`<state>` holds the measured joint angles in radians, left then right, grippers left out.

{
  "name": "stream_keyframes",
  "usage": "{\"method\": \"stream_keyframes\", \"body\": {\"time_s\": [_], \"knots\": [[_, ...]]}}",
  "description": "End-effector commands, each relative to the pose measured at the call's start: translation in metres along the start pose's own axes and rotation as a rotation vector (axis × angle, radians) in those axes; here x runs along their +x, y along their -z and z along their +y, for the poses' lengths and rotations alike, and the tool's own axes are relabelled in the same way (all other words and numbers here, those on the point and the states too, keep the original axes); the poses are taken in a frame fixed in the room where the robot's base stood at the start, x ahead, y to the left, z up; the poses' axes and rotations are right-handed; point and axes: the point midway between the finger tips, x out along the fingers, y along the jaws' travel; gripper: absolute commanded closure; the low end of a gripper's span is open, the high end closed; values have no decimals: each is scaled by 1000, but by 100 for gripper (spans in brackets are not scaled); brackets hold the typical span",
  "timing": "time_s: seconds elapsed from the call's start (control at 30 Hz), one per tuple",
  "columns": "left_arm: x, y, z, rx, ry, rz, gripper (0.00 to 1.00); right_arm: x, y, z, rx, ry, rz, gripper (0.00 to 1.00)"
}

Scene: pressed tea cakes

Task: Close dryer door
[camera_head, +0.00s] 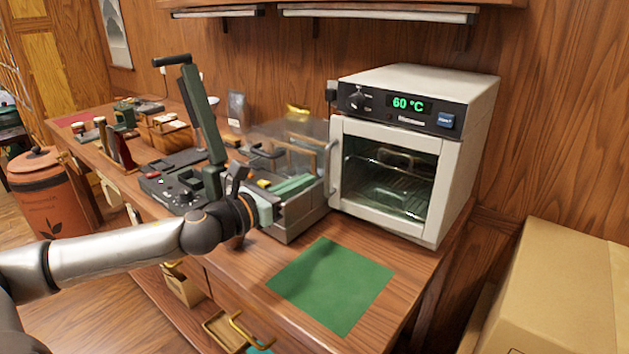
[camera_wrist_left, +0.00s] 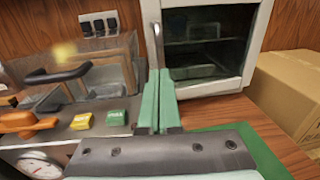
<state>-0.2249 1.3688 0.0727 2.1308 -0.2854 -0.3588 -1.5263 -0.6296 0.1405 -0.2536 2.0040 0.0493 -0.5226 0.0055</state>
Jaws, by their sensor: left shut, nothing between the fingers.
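The dryer (camera_head: 485,110) is a white cabinet with a black panel reading 60 °C, on the right of the counter. Its white-framed glass door (camera_head: 432,205) looks flush with the front; whether it is fully latched I cannot tell. The metal door handle (camera_head: 328,168) is on the door's left side. In the left wrist view the handle (camera_wrist_left: 159,45) stands just beyond my fingertips. My left gripper (camera_head: 308,181) is shut and empty, its pale green fingers together, left of the door. The fingers also show in the left wrist view (camera_wrist_left: 158,78). My right gripper is not in view.
A grey machine with a clear cover (camera_wrist_left: 105,70) stands directly left of the dryer, close to my left gripper. A green mat (camera_head: 330,285) lies bare in front of the dryer. A cardboard box (camera_head: 560,290) stands at the right.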

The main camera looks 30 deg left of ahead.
Motion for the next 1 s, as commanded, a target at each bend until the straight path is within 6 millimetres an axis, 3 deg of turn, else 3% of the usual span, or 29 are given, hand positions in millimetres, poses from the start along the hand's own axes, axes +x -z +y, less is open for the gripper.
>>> {"method": "stream_keyframes", "body": {"time_s": [0.5, 1.0], "knots": [[23, -4, 0, -3, -1, -3, 100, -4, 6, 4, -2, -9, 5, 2], [36, -1, -2, 2, 4, 0, 100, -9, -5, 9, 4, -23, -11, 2]]}}
